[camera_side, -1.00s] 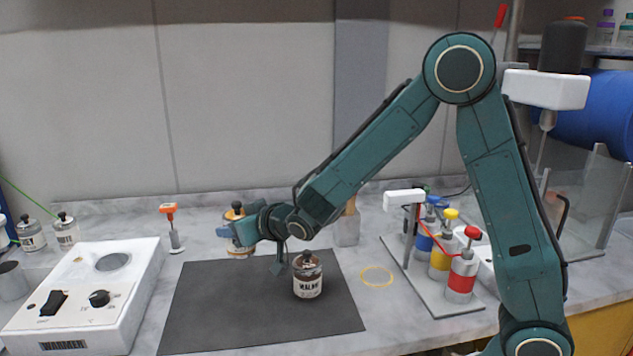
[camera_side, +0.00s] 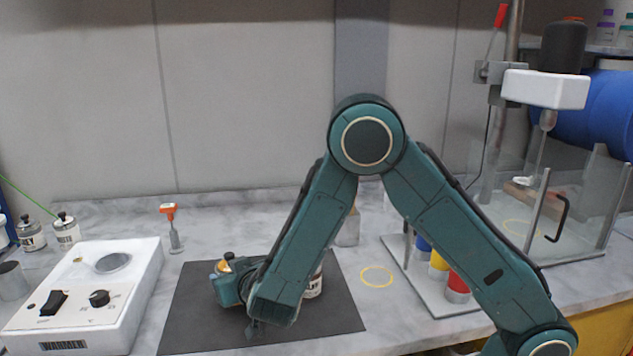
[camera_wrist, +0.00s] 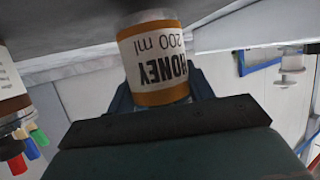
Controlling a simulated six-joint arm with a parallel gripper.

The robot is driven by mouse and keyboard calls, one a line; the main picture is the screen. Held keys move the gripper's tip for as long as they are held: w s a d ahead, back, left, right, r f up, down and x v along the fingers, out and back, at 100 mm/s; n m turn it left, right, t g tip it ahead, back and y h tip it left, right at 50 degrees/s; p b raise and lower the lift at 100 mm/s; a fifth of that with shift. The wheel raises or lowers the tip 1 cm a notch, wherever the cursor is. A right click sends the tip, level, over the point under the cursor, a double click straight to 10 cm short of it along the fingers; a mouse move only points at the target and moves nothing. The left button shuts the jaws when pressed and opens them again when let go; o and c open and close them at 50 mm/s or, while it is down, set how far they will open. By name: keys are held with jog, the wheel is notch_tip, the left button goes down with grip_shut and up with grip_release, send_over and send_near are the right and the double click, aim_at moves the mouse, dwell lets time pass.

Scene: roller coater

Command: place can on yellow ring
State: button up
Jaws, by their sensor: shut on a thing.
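My gripper (camera_side: 230,284) is shut on a honey jar (camera_wrist: 156,62), a clear jar with an orange-edged white label reading HONEY 200 ml. In the side view only the jar's dark lid and a little yellow-orange show above the gripper, over the dark mat (camera_side: 205,325). I cannot tell the jar's height above the mat. The thin yellow ring (camera_side: 377,276) lies flat and empty on the bench, right of the mat. A second brown jar with a white label (camera_side: 314,284) is on the mat, mostly hidden behind my arm.
A white warmer (camera_side: 85,300) stands left of the mat. Cans with blue, yellow and red (camera_side: 457,284) stand on a grey stand right of the ring, partly behind my arm. A clear-walled enclosure (camera_side: 580,215) is at the back right. An orange-topped tool (camera_side: 172,228) stands behind the mat.

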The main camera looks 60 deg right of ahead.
jog(key=shift+s+a+f+m+g+h, duration=0.2)
jog(key=shift+s+a+m+g+h, duration=0.1)
jog(key=shift+s+a+m+h, duration=0.45)
jog(key=s+m+g+h, duration=0.1)
jog(key=s+m+h, duration=0.1)
jog(key=s, duration=0.1)
jog(key=s+d+m+g+h, duration=0.1)
jog(key=s+m+g, duration=0.1)
jog(key=s, duration=0.1)
jog(key=s+d+m+g+h, duration=0.1)
jog(key=s+m+g+h, duration=0.1)
jog(key=s, duration=0.1)
jog(key=shift+d+r+m+h, duration=0.15)
jog(key=shift+m+h, duration=0.2)
jog(key=s+d+m+g, duration=0.2)
jog(key=s, duration=0.1)
jog(key=s+d+r+m+g+h, duration=0.1)
jog(key=s+d+m+g, duration=0.1)
jog(key=s+d, duration=0.1)
jog(key=s+d+m+g, duration=0.2)
jog(key=s+d+g, duration=0.1)
jog(key=s, duration=0.1)
jog(key=shift+r+h, duration=0.25)
jog(key=shift+h, duration=0.15)
jog(key=d, duration=1.7)
jog(key=shift+d, duration=0.15)
jog(key=shift+d, duration=0.1)
jog(key=shift+d, duration=0.25)
jog(key=shift+f, duration=1.8)
